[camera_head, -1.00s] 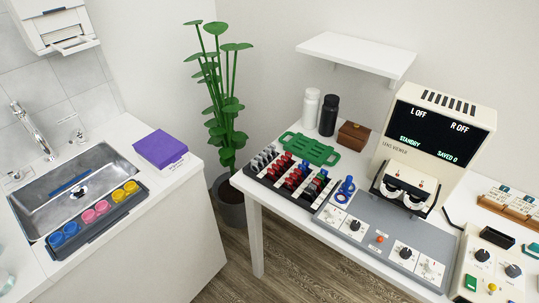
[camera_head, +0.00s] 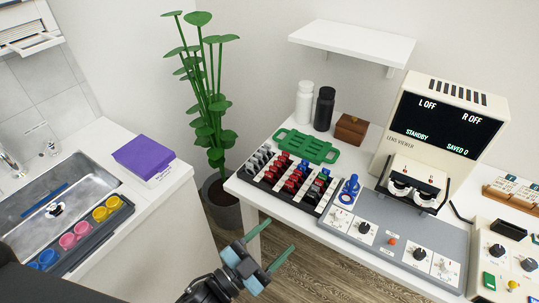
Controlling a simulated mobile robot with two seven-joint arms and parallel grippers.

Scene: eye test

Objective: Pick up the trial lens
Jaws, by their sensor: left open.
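A rack (camera_head: 248,179) on the white table holds several small trial lenses with red, blue, black and grey handles. A blue lens-like piece with a ring (camera_head: 348,189) stands just right of the rack, by the grey control panel (camera_head: 390,262). I cannot tell which piece is the trial lens meant. My left gripper (camera_head: 280,235) is open and empty, with teal fingers pointing up and right. It is in front of the table's left end, nearer to me than the rack and apart from it. My right gripper is out of view.
A lens viewer (camera_head: 440,122) reading STANDBY stands behind the panel. A green tray (camera_head: 306,146), white bottle (camera_head: 304,102), black bottle (camera_head: 324,108) and brown box (camera_head: 351,130) stand behind the rack. A sink counter with a purple box (camera_head: 143,158) is left; a potted plant (camera_head: 205,110) stands between.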

